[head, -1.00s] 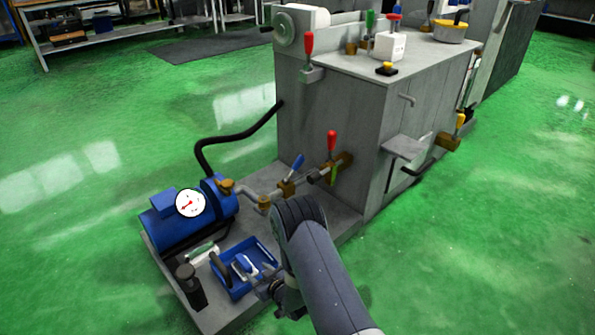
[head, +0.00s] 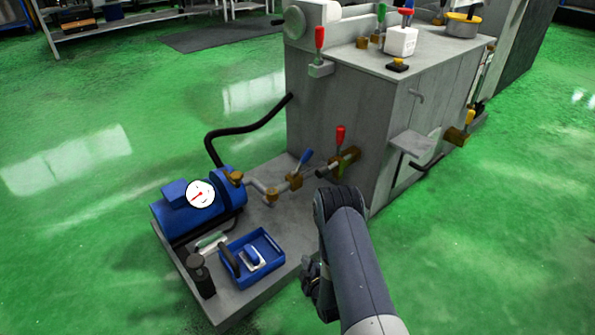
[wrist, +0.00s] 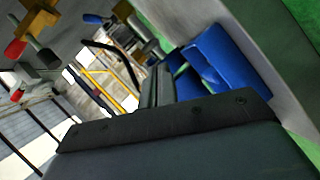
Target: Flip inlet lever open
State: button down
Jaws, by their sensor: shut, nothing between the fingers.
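Several levers show on the pipe and the machine, and I cannot tell by label which is the inlet lever. A blue-handled lever (head: 305,157) sits tilted on a brass valve in the pipe from the blue pump (head: 190,206). A red-handled lever (head: 340,136) stands upright nearer the machine wall. The wrist view shows the blue handle (wrist: 95,19) at the top and a red handle (wrist: 14,50) at the left. My gripper (head: 308,278) is low, right of the blue tray and apart from the levers, partly hidden by my arm. Its fingers (wrist: 157,86) are shut and empty.
The blue tray (head: 279,265) holds a blue and white item on the grey base plate. A dark bottle (head: 201,277) stands beside it. The grey machine (head: 330,110) rises behind the pipe. Green floor is clear to the right and left.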

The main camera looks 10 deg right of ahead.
jog(key=s+d+r+n+h+p, duration=0.2)
jog(key=s+d+n+h, duration=0.3)
jog(key=d+n, duration=0.5)
jog(key=shift+s+d+r+t, duration=0.3)
jog(key=shift+s+d+r, duration=0.25)
jog(key=shift+d, duration=0.5)
jog(key=shift+r, duration=0.1)
